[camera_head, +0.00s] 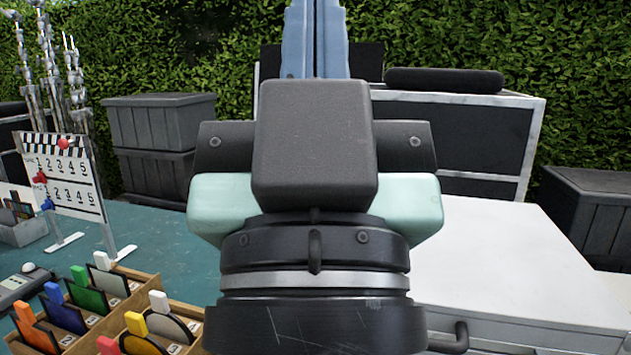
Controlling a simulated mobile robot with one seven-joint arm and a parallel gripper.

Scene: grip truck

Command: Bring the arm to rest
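My arm fills the middle of the head view, with a dark round base, a silver ring, pale green side parts and a black block. It hides much of the scene behind it.
A teal table (165,250) at left bears a wooden card rack (135,320) and a white numbered board (70,180). A white-topped case (500,255) stands right, its top clear. Dark crates (155,125), a large framed case (485,135) and a hedge (570,60) stand behind.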

